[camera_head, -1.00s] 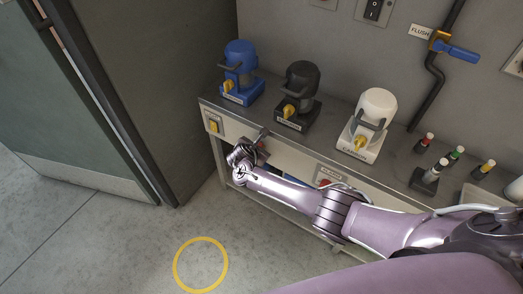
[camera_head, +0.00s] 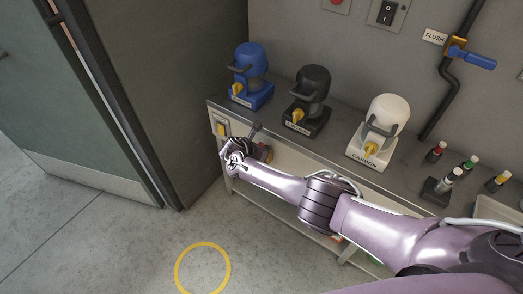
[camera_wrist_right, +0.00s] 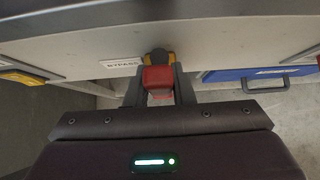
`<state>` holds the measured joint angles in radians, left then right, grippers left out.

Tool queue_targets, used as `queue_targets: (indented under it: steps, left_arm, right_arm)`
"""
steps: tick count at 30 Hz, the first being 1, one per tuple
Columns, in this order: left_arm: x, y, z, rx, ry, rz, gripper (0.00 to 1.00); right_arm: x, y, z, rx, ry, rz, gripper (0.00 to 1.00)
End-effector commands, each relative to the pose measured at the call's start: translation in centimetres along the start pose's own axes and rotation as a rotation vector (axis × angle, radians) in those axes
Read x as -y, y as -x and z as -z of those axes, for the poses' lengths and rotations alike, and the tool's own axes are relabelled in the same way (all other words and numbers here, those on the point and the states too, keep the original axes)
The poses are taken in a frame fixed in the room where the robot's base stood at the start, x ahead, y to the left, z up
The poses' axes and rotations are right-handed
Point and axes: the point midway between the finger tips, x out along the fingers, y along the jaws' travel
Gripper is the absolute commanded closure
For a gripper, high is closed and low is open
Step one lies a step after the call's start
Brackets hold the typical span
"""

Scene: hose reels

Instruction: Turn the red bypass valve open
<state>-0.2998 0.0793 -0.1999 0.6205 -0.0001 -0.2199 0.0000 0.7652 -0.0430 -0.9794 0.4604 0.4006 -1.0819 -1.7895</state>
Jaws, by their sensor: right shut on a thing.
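The red bypass valve (camera_wrist_right: 157,79) shows in the right wrist view as a red handle on a yellow base, on the bench's front panel beside a BYPASS label (camera_wrist_right: 120,63). My right gripper (camera_wrist_right: 158,92) is shut on the red handle, with one dark finger on each side. In the head view my right gripper (camera_head: 257,145) is at the bench front, below the blue and black units. A bit of red shows there by the fingers; the rest of the valve is hidden. My left gripper is not in view.
Blue (camera_head: 250,75), black (camera_head: 308,100) and white (camera_head: 379,130) units stand on the bench top (camera_head: 230,109). A yellow switch (camera_head: 221,130) is on the front panel at left. A blue flush handle (camera_head: 481,59) is on the wall pipe. Open floor lies left.

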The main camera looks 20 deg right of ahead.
Motion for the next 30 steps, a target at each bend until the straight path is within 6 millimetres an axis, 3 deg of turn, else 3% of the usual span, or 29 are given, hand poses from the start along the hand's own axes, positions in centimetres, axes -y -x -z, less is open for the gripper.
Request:
queue_targets:
  steps: [1,2,6,17,24,30]
  left_arm:
    - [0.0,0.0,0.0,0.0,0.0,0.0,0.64]
    - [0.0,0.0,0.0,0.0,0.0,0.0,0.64]
    - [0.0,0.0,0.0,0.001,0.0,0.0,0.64]
    - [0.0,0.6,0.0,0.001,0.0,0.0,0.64]
    - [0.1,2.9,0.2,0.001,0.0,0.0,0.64]
    - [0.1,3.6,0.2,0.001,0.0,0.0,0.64]
  right_arm:
    - [0.1,0.0,0.1,-0.002,0.005,0.002,1.0]
    - [0.1,0.0,0.1,-0.002,0.005,0.002,0.74]
    - [0.0,0.0,0.1,-0.002,0.004,0.001,0.56]
    - [0.0,0.7,-0.1,-0.001,0.003,-0.001,0.56]
    - [0.0,4.7,-0.2,-0.001,0.004,-0.003,0.56]
    - [0.0,7.2,-0.1,-0.001,0.004,-0.001,0.56]
